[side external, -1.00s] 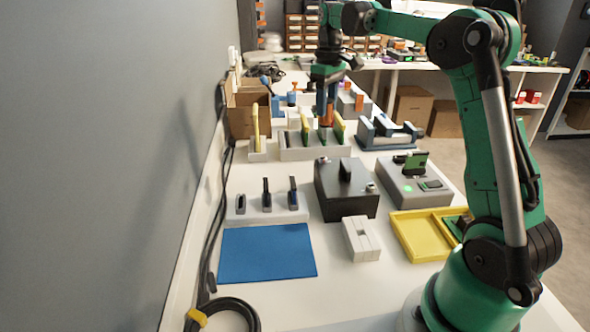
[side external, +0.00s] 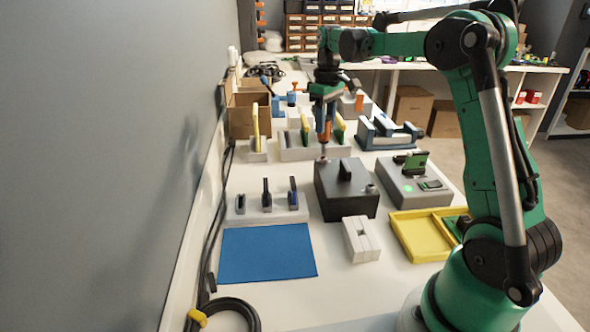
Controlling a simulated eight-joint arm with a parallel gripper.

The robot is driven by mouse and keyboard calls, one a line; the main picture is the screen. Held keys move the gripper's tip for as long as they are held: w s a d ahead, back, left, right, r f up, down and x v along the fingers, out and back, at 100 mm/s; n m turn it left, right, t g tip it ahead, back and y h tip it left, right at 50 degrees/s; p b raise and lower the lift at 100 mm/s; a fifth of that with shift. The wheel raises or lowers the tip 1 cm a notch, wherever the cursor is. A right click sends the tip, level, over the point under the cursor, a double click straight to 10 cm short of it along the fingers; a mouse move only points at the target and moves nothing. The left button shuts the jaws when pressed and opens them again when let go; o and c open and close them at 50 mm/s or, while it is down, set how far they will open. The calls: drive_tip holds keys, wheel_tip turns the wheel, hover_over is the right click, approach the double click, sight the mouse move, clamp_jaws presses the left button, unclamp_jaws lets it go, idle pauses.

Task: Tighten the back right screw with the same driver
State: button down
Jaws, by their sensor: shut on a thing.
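My gripper (side external: 325,112) is shut on an orange-handled driver (side external: 325,132), held upright with its tip down. The tip is at the far left corner of the top of a dark grey box (side external: 345,200), where a small screw sat in the earlier view. I cannot tell whether the tip is seated in that screw. Another light screw (side external: 371,188) shows at the box's right side. A black upright handle (side external: 345,170) stands on the middle of the lid.
A grey block with green and yellow boards (side external: 285,148) stands just behind the driver. A grey fixture with a green light (side external: 408,188) is to the right. A white slotted block (side external: 361,240), yellow tray (side external: 420,235) and blue mat (side external: 267,252) are in front.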

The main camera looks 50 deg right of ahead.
drive_tip(key=shift+f, duration=0.9)
drive_tip(key=m, duration=1.4)
drive_tip(key=shift+m, duration=0.4)
drive_tip(key=m, duration=0.4)
drive_tip(key=shift+n, duration=0.9)
drive_tip(key=shift+r, duration=0.1)
drive_tip(key=shift+r, duration=2.2)
